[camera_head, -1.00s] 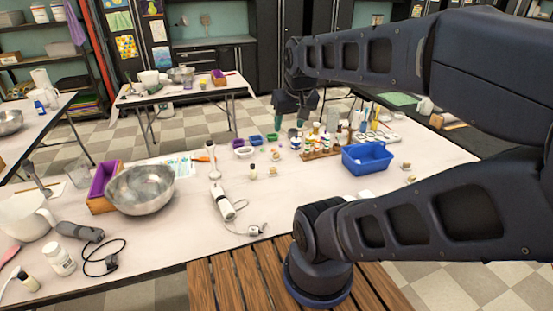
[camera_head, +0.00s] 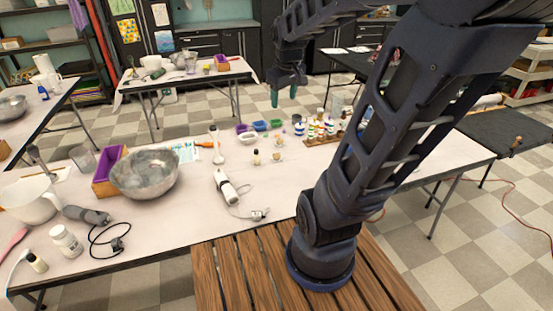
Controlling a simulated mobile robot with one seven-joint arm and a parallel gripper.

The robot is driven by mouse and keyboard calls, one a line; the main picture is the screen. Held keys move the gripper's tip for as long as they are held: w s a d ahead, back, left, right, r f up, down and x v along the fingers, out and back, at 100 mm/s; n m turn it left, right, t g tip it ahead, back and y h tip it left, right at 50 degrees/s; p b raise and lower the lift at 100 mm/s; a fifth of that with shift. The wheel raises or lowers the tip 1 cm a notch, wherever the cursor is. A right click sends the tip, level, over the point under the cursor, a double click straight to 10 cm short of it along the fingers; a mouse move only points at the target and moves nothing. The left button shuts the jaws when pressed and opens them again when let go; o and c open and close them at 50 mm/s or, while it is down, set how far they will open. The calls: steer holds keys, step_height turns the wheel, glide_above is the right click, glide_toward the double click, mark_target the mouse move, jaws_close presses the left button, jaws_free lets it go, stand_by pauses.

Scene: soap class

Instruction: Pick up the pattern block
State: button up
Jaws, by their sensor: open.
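I cannot pick out the pattern block for certain. Small pale-brown items (camera_head: 276,156) sit on the long white table (camera_head: 300,172), beside a small dark-capped bottle (camera_head: 256,157), but they are too small to identify. My gripper (camera_head: 284,97) hangs fingers down, at the far side of the white table in the picture. Its two fingers are apart with nothing seen between them. My arm covers the right part of the table.
A dark table (camera_head: 510,133) stands right.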

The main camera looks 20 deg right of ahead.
steer(key=w+d+f+n+g, duration=0.15)
steer(key=w+f+n, duration=0.3)
steer(key=w, duration=0.55)
steer(key=n+g, duration=0.2)
steer(key=n, duration=0.6)
glide_above(276, 154)
step_height(276, 154, down, 27)
steer(key=shift+w+d+f+n, duration=0.1)
steer(key=shift+w+f+n, duration=0.1)
steer(key=shift+f, duration=0.25)
steer(key=shift+w+d+f+n, duration=0.1)
steer(key=shift+w+f, duration=0.05)
steer(key=shift+f, duration=0.3)
steer(key=f, duration=1)
steer(key=shift+s+a, duration=0.1)
steer(key=shift+s, duration=0.1)
steer(key=c, duration=1.1)
steer(key=shift+o, duration=0.2)
